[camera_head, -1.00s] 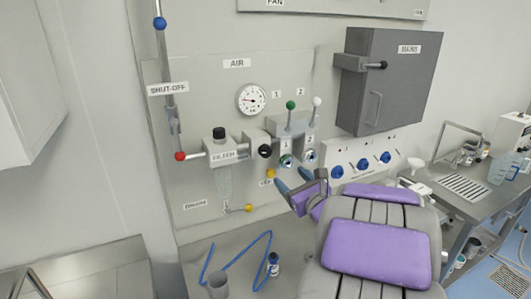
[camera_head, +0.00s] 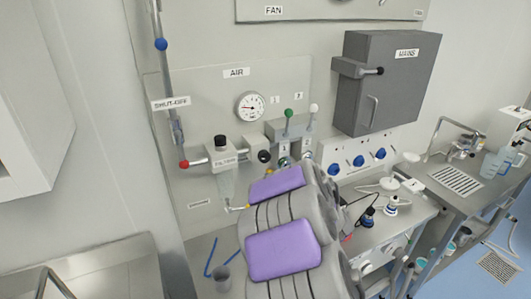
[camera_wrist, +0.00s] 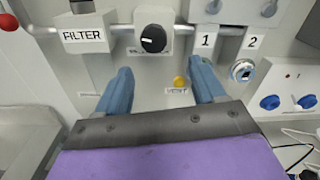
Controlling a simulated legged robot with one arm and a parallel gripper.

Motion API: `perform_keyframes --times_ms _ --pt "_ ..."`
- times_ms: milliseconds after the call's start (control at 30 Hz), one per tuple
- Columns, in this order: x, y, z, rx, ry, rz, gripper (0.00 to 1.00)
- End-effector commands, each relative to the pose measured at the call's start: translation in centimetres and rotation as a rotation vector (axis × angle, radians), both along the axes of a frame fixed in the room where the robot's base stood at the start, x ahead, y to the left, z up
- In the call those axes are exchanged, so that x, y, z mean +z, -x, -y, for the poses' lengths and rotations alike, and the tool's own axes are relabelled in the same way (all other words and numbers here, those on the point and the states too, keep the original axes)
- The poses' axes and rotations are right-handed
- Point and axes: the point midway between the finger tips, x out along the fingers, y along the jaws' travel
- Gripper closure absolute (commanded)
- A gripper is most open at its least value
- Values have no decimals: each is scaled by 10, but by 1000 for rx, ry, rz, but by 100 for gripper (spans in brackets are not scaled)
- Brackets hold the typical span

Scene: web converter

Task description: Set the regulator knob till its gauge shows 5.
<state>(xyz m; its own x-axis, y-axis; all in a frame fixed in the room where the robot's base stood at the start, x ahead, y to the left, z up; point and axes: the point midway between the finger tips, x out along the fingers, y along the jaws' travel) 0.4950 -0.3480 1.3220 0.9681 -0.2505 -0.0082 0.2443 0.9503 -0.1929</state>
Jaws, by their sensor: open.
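The black regulator knob (camera_head: 264,156) sticks out of the panel, right of the filter block (camera_head: 222,154). In the wrist view the knob (camera_wrist: 153,38) is at the upper middle with a white mark on its face. The round white gauge (camera_head: 249,107) is above the knob, under the AIR label; its needle is too small to read exactly. My gripper (camera_wrist: 160,86) is open and empty, its blue fingers apart, below the knob in the wrist view and not touching it. In the head view my purple-padded arm hides the fingers.
A yellow vent button (camera_wrist: 180,82) shows between my fingers. Valves 1 and 2 (camera_head: 288,128), with green and white levers, stand right of the knob. A grey cabinet (camera_head: 385,80) hangs at upper right.

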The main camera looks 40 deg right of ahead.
Motion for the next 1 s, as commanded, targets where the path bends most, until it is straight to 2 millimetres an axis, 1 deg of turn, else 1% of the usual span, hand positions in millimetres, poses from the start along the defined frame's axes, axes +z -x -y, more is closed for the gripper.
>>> perform_keyframes --times_ms 167,333,500,667,733,1000 --pt "2 -8 0 4 3 -6 31" --pt "6 -17 -4 21 13 2 31" --pt "4 -29 3 16 15 -2 31" --pt "4 -40 5 17 13 -1 31" --pt "3 -45 4 21 11 1 31" --pt "4 -76 13 19 10 10 31"
